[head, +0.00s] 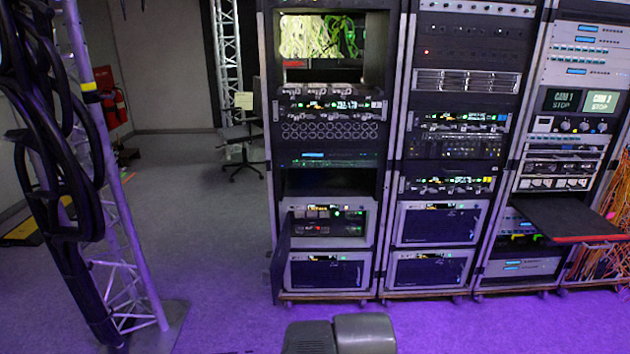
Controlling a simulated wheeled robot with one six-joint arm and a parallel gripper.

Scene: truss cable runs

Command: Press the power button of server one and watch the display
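No label tells me which is server one, and I cannot make out a power button. My gripper's fingers are not visible; only grey rounded parts of mine show at the bottom edge.
A dark shelf (570,218) juts out from the right rack, beside orange cables (607,265). A truss (110,180) with thick black cables stands at the left on a base plate. A chair (242,135) stands behind. The purple-lit floor before the racks is clear.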

